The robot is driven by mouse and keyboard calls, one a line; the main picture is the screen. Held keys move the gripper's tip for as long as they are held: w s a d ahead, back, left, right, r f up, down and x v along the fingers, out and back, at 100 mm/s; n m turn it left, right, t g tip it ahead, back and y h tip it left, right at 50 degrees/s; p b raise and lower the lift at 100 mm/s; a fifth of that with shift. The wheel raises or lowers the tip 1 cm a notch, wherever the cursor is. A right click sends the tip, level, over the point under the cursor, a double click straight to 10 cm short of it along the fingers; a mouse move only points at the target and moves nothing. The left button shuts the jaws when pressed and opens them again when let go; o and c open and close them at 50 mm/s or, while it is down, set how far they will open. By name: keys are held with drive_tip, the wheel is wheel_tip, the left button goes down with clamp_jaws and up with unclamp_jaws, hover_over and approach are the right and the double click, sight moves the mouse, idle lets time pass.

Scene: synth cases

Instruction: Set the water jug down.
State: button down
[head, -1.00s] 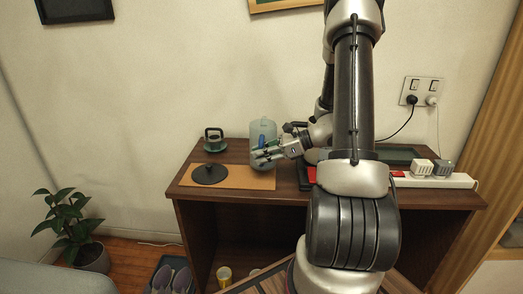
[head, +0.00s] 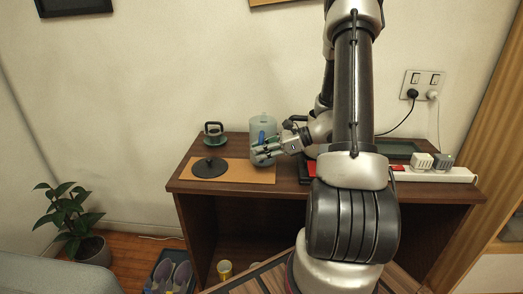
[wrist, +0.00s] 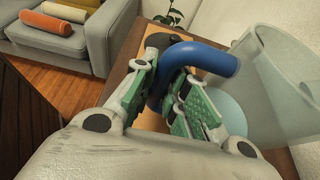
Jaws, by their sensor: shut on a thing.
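The water jug (head: 263,128) is clear and bluish with a blue handle, and stands upright at the right end of a tan mat (head: 235,175) on a brown cabinet top. I cannot tell whether its base touches the mat. My gripper (head: 262,152) reaches in from the right and is shut on the jug's handle. In the wrist view the blue handle (wrist: 208,58) passes between my green-padded fingers (wrist: 165,95), with the clear jug wall (wrist: 275,75) to the right.
A flat black round piece (head: 210,168) lies on the mat left of the jug. A dark mug (head: 213,129) stands on a green saucer (head: 214,142) behind it. A white power strip (head: 440,175) with plugs lies at the right.

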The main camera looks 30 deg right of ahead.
drive_tip(key=shift+f, duration=0.15)
drive_tip(key=c, duration=1.3)
unclamp_jaws()
drive_tip(key=shift+f, duration=0.1)
drive_tip(key=shift+c, duration=0.2)
drive_tip(key=v, duration=1.2)
drive_tip(key=s+a+f+n+g+h, duration=0.15)
drive_tip(key=s+n+g+h, duration=0.35)
drive_tip(key=s+n, duration=0.55)
drive_tip(key=s+a+r+n+t+h, duration=0.1)
drive_tip(key=s+a+r+n+h, duration=0.2)
drive_tip(key=a+r+n, duration=0.2)
drive_tip(key=s+a+r+n+t+h, duration=0.1)
drive_tip(key=s+a+r+n+h, duration=0.2)
drive_tip(key=r+n, duration=0.6)
wheel_tip(320, 180, up, 3)
drive_tip(key=shift+s+a+f, duration=0.2)
drive_tip(key=shift+s+a, duration=0.05)
drive_tip(key=shift+a, duration=0.6)
